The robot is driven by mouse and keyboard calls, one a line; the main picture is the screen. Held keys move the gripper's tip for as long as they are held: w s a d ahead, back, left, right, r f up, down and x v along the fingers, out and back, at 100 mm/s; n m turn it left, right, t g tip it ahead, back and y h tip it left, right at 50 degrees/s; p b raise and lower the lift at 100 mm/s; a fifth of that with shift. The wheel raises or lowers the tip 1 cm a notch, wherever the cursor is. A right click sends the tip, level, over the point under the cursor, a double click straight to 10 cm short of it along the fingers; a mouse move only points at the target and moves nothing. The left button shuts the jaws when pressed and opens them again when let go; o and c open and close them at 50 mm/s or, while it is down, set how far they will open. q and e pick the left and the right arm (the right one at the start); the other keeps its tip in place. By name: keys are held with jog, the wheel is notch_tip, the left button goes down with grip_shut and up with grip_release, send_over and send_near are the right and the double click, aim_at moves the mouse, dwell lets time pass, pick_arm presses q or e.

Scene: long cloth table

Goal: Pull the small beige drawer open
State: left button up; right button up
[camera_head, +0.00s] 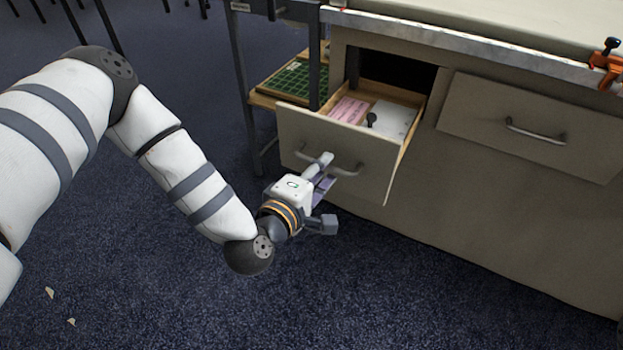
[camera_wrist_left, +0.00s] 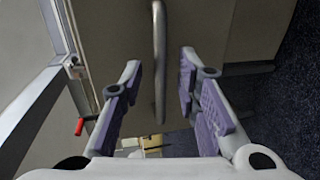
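The small beige drawer (camera_head: 335,150) stands pulled out of the cabinet in the head view, its inside showing. Its curved metal handle (camera_head: 347,171) is on the front panel. In the left wrist view, the handle (camera_wrist_left: 160,60) runs between the two purple-padded fingers of my left gripper (camera_wrist_left: 160,72). The fingers are apart, with a visible gap on each side of the handle. My right gripper is not in view.
Pink papers (camera_head: 349,109), a white sheet (camera_head: 391,119) and a small dark object lie in the drawer. A closed drawer (camera_head: 530,125) is to the right. A green gridded tray (camera_head: 292,83) sits on a shelf at left.

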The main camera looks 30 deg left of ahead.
pick_arm(q)
jog(key=v, duration=0.9)
jog(key=shift+s, duration=0.3)
jog(key=s+d+f+m+g+h+p, duration=0.2)
jog(key=s+d+f+m+g, duration=0.15)
jog(key=s, duration=0.35)
jog(key=s+d+f+m+g+h+p, duration=0.1)
jog(key=s+d+f+m+g+p, duration=0.25)
jog(key=s+m+g, duration=0.2)
jog(key=s+a+m+g+y+p, duration=0.1)
jog(key=s+a+m+g, duration=0.3)
jog(key=s, duration=0.7)
jog(key=s+a+m+g+y+p, duration=0.2)
jog(key=s+a+m+g, duration=0.2)
jog(key=s, duration=0.7)
jog(key=shift+s+a+f+g+y, duration=0.35)
jog(key=shift+a+f+g, duration=0.15)
jog(key=shift+a, duration=0.4)
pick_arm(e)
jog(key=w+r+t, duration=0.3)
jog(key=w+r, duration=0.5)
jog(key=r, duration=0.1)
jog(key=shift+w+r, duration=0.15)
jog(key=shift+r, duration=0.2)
